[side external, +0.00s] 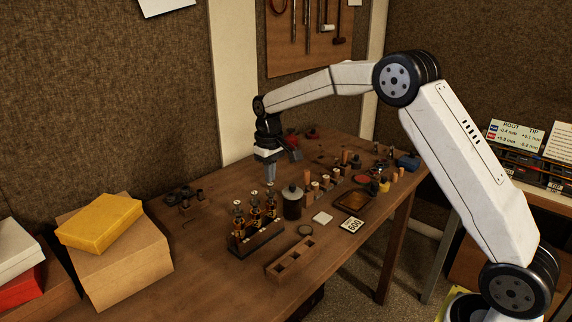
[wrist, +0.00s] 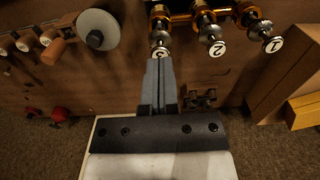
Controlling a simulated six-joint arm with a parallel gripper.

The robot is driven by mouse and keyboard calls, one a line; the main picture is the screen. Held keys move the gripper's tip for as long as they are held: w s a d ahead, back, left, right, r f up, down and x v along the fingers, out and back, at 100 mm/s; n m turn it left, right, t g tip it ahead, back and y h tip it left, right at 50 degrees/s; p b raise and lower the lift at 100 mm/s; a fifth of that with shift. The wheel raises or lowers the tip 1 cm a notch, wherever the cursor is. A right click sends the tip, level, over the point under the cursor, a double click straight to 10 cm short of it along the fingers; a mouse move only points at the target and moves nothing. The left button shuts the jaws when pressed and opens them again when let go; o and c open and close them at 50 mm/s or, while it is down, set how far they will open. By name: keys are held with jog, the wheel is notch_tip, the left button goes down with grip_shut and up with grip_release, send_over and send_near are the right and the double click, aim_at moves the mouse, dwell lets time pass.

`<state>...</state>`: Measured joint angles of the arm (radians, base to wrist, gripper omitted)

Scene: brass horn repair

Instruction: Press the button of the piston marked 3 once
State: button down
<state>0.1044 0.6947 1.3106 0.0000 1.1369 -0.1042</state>
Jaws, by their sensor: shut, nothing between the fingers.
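Three brass pistons with round white numbered buttons stand upright in a dark wooden block (side external: 258,240). In the wrist view the button marked 3 (wrist: 160,53) is at the left, partly covered by my fingertips. The button marked 2 (wrist: 217,48) is in the middle, and the button marked 1 (wrist: 273,44) is at the right. In the side view the piston marked 3 (side external: 271,203) is the rightmost, beside the jar. My gripper (side external: 270,183) is shut and empty, pointing down just above that piston. Whether the fingertips touch the button I cannot tell.
A dark jar with a grey lid (side external: 292,203) stands close to the right of piston 3; it also shows in the wrist view (wrist: 98,30). An empty wooden rack (side external: 293,259) lies in front. Small tools and bottles crowd the right of the bench.

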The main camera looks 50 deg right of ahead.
jog(key=shift+f, duration=1.25)
jog(key=shift+r, duration=1.85)
jog(key=shift+r, duration=0.1)
jog(key=shift+r, duration=2.4)
jog(key=shift+s, duration=0.1)
